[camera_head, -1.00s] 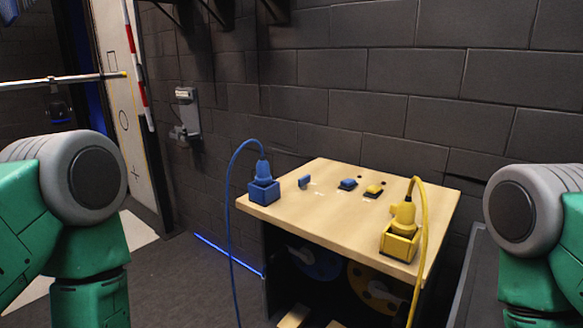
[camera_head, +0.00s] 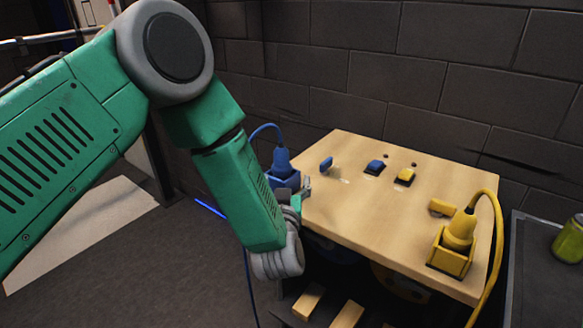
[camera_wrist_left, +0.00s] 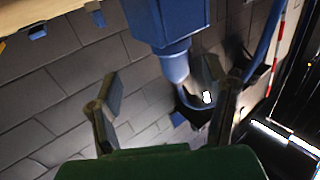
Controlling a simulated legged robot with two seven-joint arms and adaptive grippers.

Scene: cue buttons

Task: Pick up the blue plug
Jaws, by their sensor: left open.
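The blue plug (camera_head: 283,160) stands upright in its blue socket box (camera_head: 280,181) at the table's left corner, with a blue cable curving from its top. My left gripper (camera_head: 303,190) is beside the box, partly hidden by my own wrist. In the left wrist view the picture is turned over: the plug (camera_wrist_left: 174,66) hangs below the box (camera_wrist_left: 152,22). The open fingers (camera_wrist_left: 165,92) lie on either side of the plug's line, with nothing held between them. Whether they touch the plug cannot be told. My right gripper is out of view.
The wooden table (camera_head: 350,215) also carries a blue switch (camera_head: 326,163), a blue button (camera_head: 375,167), a yellow button (camera_head: 405,176) and a yellow plug (camera_head: 461,229) in its box. A dark brick wall (camera_head: 340,60) stands behind. A green can (camera_head: 568,240) is at the right.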

